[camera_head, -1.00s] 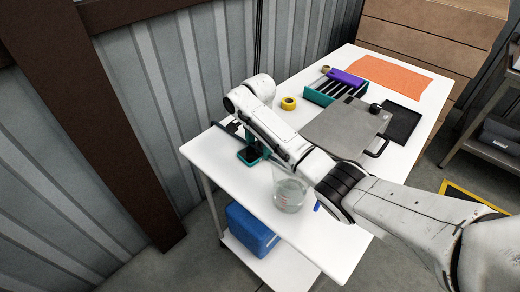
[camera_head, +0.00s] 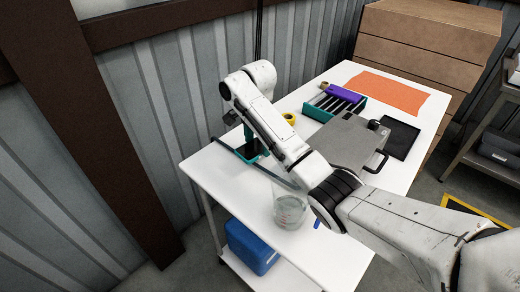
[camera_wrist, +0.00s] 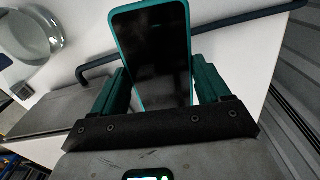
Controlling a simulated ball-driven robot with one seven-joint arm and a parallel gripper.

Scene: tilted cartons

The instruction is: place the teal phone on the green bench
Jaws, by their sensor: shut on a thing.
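The teal phone (camera_wrist: 150,52) fills the top middle of the wrist view, its dark screen facing the camera inside a teal rim. My gripper (camera_wrist: 158,85) is shut on it, with one teal finger at each side. In the head view my gripper (camera_head: 248,136) hangs over the left end of the white table, with the phone (camera_head: 252,153) below it. I cannot tell how far the phone is from the tabletop. I see no green bench in either view.
On the white table (camera_head: 225,178) stand a glass beaker (camera_head: 289,210), a grey case (camera_head: 345,142), a teal tray (camera_head: 318,112), yellow tape (camera_head: 290,118) and a black tray (camera_head: 399,140). A dark bar (camera_wrist: 235,18) runs behind the phone. Brown cartons (camera_head: 425,40) stand behind.

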